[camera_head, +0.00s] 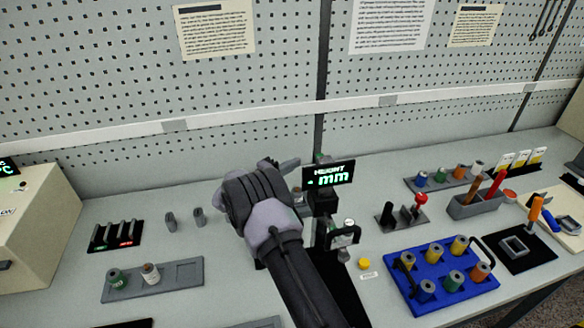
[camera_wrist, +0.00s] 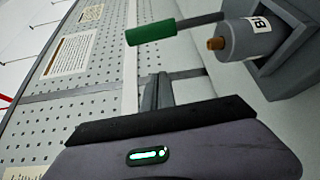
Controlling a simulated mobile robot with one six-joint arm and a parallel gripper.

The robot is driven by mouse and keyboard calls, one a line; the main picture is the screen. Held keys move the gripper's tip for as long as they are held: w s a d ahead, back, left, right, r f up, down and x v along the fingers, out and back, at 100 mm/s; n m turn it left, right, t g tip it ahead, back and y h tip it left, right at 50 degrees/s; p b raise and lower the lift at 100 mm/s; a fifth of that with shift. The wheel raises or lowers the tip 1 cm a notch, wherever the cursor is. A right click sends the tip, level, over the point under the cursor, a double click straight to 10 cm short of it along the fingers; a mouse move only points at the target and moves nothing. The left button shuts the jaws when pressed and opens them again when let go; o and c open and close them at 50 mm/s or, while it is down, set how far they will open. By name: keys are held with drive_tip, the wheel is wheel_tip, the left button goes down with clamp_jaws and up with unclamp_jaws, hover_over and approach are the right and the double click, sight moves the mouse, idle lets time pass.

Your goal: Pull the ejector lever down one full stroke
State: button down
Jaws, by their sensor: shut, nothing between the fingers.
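A lever with a green grip (camera_wrist: 151,31) on a grey rod shows at the top of the wrist view. It seems to belong to a grey unit (camera_wrist: 290,45) at the upper right, though the join is not clear. A grey cylinder (camera_wrist: 248,42) with a brown tip and a partly visible label sits beside the rod. My gripper (camera_wrist: 157,78) is shut and empty, below the green grip in the picture and apart from it. In the head view my arm and wrist cover most of this unit, and I cannot make out the lever clearly.
A height display (camera_head: 329,176) stands right of my wrist. A red-knobbed device (camera_head: 421,198), a blue tray (camera_head: 429,302) of spools and a grey tool holder (camera_head: 474,206) are farther right. A grey tray (camera_head: 183,273) with two spools lies left. The pegboard (camera_head: 130,110) closes the back.

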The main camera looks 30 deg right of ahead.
drive_tip(key=d, duration=0.1)
drive_tip(key=s+d, duration=0.1)
drive_tip(key=d, duration=0.1)
drive_tip(key=s+d+b, duration=0.1)
drive_tip(key=d, duration=0.1)
drive_tip(key=shift+s, duration=0.25)
